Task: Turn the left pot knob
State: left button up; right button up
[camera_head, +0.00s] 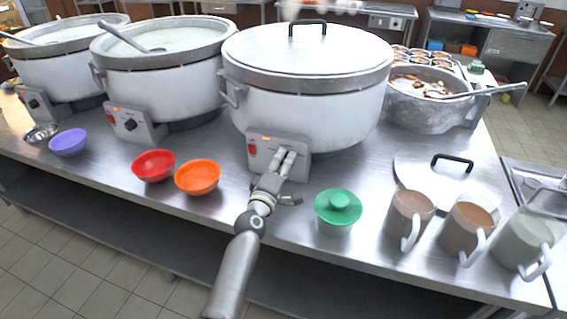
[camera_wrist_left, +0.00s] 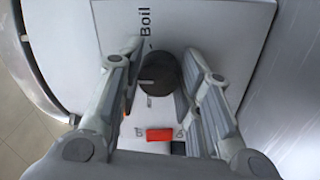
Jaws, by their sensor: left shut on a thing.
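Three large white pots stand in a row: a left pot (camera_head: 60,70), a middle pot (camera_head: 165,85) and a lidded pot (camera_head: 300,110) on the right. The left pot's black knob (camera_head: 34,103) and the middle pot's knob (camera_head: 130,124) are clear of my gripper. My left gripper (camera_head: 288,156) is at the lidded pot's control box (camera_head: 262,146). In the left wrist view its fingers (camera_wrist_left: 160,70) are shut on the sides of a round dark knob (camera_wrist_left: 157,74), below the word "Boil". A red switch (camera_wrist_left: 160,134) sits beside it. My right gripper is out of view.
Purple (camera_head: 69,142), red (camera_head: 154,165) and orange (camera_head: 198,177) bowls stand left of my arm.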

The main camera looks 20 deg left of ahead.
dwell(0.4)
pick_arm(q)
jog(key=o, duration=1)
jog(key=shift+s, duration=0.15)
jog(key=s, duration=1.1)
jog(key=shift+s+a+f, duration=0.3)
jog(key=shift+s, duration=0.1)
